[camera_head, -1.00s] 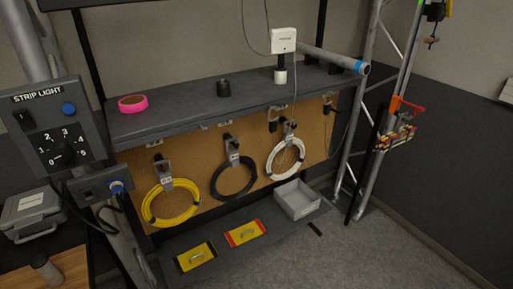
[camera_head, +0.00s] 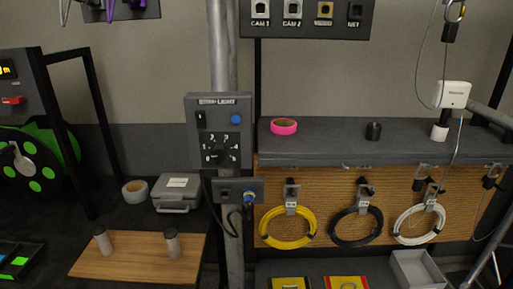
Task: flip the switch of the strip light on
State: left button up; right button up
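The strip light control box (camera_head: 219,131) is a grey panel on a vertical metal pole, near the middle of the head view. It has a small black rocker switch (camera_head: 201,119) at its upper left, a blue round button or lamp (camera_head: 235,119) at its upper right, and a black rotary dial (camera_head: 221,155) with numbers below. The rocker is too small to tell which way it is set. The strip light itself is not identifiable. Neither of my grippers shows in the view.
A smaller socket box (camera_head: 238,191) with a plugged cable hangs below the panel. A grey shelf (camera_head: 330,143) with pink tape (camera_head: 284,127) stands right, cable coils beneath. A wooden board (camera_head: 140,258) and a grey case (camera_head: 177,193) lie left. A connector panel (camera_head: 306,18) is above.

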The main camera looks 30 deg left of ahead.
aim_at(200, 115)
jog(key=u, duration=1.35)
